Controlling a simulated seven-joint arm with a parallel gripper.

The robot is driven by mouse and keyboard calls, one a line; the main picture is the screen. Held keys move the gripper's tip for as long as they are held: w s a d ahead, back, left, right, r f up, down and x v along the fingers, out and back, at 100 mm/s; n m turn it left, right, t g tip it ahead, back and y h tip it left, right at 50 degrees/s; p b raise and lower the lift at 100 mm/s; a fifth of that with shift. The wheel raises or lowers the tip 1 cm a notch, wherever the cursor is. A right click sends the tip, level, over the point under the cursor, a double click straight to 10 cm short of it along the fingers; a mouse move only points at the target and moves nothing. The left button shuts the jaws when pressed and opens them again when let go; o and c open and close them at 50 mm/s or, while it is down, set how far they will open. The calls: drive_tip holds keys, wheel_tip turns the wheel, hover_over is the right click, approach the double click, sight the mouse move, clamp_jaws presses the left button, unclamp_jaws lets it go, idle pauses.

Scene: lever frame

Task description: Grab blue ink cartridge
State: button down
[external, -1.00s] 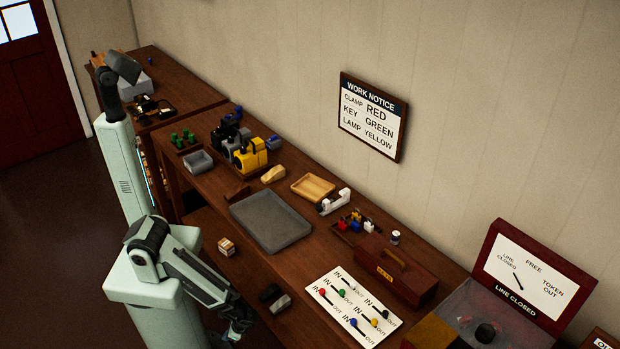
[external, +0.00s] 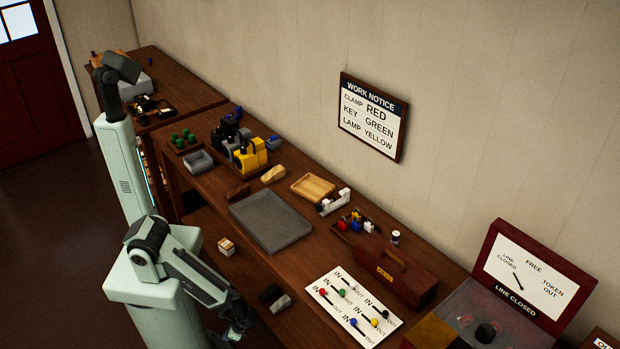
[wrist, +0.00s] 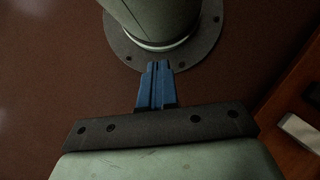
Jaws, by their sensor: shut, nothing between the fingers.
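In the external view my gripper (external: 240,328) is low, by the front edge of the long bench. The wrist view shows its two blue fingers (wrist: 157,84) together, shut and empty, over the brown floor beside a round grey base. A small holder (external: 354,225) on the bench carries small red, yellow, blue and white pieces. A blue piece (external: 357,215) there may be the blue ink cartridge, but it is too small to tell. My gripper is well away from it. No cartridge shows in the wrist view.
A lever board (external: 352,305) with coloured knobs lies near my gripper. A black and grey item (external: 274,297) and a small box (external: 226,246) are by the bench front. A grey tray (external: 270,222), a dark red toolbox (external: 398,279) and a wooden tray (external: 313,187) stand behind.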

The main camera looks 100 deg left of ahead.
unclamp_jaws()
idle(0.8)
